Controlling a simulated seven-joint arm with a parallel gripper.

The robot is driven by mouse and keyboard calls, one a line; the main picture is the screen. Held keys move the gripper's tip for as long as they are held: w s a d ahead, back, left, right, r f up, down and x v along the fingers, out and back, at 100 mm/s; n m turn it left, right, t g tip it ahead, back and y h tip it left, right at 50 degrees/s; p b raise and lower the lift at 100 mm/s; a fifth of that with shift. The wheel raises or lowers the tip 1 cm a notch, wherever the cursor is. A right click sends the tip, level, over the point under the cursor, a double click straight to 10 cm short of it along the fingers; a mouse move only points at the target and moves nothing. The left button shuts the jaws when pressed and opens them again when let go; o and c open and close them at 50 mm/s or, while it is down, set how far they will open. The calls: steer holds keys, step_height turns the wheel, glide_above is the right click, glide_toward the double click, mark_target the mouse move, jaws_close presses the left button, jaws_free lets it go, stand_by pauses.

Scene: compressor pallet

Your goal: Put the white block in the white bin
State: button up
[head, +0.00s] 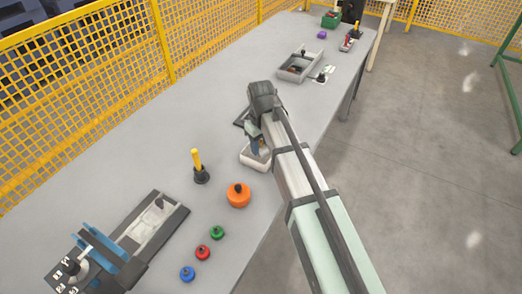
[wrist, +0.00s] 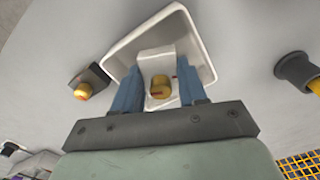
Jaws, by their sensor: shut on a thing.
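My gripper (wrist: 160,87) has two blue fingers shut on the white block (wrist: 156,58), which has a yellow knob on it. The white bin (wrist: 118,58) is around and beyond the block in the wrist view. In the head view my gripper (head: 256,146) is over the white bin (head: 247,161), and my arm hides part of the bin. I cannot tell whether the block touches the bin floor.
A dark block with a yellow knob (wrist: 88,83) lies beside the bin. A black holder with a yellow handle (head: 198,167) and an orange round piece (head: 238,195) stand on the grey table (head: 130,150). Blue, red and green knobs lie nearer. A grey tray (head: 299,67) stands farther back.

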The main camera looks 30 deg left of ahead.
steer(key=shift+f, duration=1.45)
steer(key=shift+f, duration=0.15)
steer(key=o, duration=1.2)
step_height(320, 180, up, 12)
steer(key=shift+r, duration=0.15)
